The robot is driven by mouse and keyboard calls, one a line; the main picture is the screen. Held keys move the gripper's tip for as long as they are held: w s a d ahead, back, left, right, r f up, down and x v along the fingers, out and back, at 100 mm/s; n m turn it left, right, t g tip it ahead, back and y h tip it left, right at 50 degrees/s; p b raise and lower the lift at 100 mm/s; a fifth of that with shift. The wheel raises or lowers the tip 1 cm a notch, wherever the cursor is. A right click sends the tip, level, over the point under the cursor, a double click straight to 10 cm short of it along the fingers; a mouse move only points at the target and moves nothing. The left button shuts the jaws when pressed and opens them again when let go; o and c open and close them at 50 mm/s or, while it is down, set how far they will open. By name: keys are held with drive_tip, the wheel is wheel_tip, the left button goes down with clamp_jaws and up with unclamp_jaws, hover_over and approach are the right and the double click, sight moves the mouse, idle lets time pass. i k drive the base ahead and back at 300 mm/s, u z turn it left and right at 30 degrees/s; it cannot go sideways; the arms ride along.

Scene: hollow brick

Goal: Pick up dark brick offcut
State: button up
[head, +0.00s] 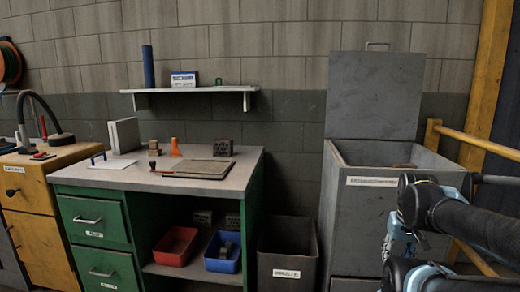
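A small dark block with holes (222,147), which looks like the dark brick offcut, stands at the back right of the workbench top (235,168). Two more dark holed blocks stand below the bench, one on the left (202,217) and one on the right (232,220), so I cannot tell for sure which is the offcut. My arm shows at the right edge, in front of the grey chest and well apart from the bench. The fingers of my gripper cannot be made out.
A flat board (200,168), an orange item (175,147) and a clipboard (113,164) lie on the bench. Red (174,248) and blue (222,265) bins sit on the lower shelf. A waste bin (287,250) and open grey chest (345,200) stand right. A wall shelf (190,91) hangs above.

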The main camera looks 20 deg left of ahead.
sight(223, 148)
drive_tip(key=z, duration=1.8)
drive_tip(key=k, duration=1.4)
drive_tip(key=u, duration=2.45)
drive_tip(key=i, duration=0.7)
drive_tip(key=u, duration=0.1)
